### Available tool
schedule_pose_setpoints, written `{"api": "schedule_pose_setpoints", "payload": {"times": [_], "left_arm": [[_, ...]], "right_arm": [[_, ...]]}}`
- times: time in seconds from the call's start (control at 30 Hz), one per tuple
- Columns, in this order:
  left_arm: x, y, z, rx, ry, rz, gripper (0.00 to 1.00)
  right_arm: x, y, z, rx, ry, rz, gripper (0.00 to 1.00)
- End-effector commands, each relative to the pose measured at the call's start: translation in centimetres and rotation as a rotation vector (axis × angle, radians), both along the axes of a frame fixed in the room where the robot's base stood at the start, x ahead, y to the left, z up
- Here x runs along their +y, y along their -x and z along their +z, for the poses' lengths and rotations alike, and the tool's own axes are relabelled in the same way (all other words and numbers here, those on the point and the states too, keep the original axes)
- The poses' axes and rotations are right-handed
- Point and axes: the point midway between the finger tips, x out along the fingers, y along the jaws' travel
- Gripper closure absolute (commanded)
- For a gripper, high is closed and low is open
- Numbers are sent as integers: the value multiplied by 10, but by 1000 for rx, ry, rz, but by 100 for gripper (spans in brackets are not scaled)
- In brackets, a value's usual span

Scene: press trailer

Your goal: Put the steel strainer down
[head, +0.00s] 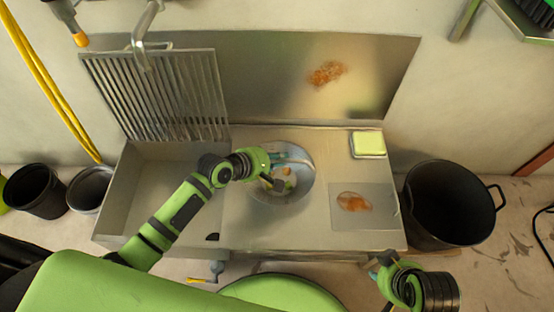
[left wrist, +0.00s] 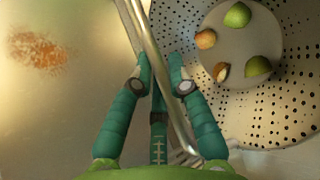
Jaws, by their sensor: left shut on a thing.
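The steel strainer (head: 301,186) is a round perforated bowl over the steel counter, right of the sink. In the left wrist view the strainer (left wrist: 245,112) shows its holes and several green and brownish pieces (left wrist: 239,15) inside. My left gripper (head: 268,162) reaches over its left side. In the wrist view the left gripper (left wrist: 160,72) has its fingers on either side of a thin metal handle at the strainer's rim and is shut on it. Whether the bowl's base touches the counter cannot be told. My right gripper (head: 379,267) is in front of the counter's right end; its opening is unclear.
Left of the strainer is a sink basin (head: 150,190) with a slatted rack (head: 160,95) behind. A flat plate with an orange-brown stain (head: 371,219) lies to the right. A yellow-green sponge in a dish (head: 368,144) sits at the back right. A black bucket (head: 447,203) stands beyond.

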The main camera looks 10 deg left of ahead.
Motion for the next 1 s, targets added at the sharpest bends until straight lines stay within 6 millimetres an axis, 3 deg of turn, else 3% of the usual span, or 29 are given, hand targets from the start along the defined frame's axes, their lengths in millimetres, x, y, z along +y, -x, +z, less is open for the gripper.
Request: {"api": "schedule_pose_setpoints", "payload": {"times": [0.37, 0.4, 0.47, 0.9, 1.0], "left_arm": [[0, -1, -2, -3, 1, 1, 100], [0, 0, -3, -1, 0, 0, 79], [0, 0, -3, -1, 0, 0, 59], [2, 2, 2, 0, -1, 0, 59], [7, 8, 9, 0, -2, 1, 59]], "right_arm": [[0, 1, 2, 0, 1, 0, 70], [0, 1, 2, -1, 1, 0, 70], [0, 1, 2, 0, 1, 0, 70], [0, 0, 4, -4, -1, 0, 70], [1, -2, -11, 13, 1, 1, 70]]}}
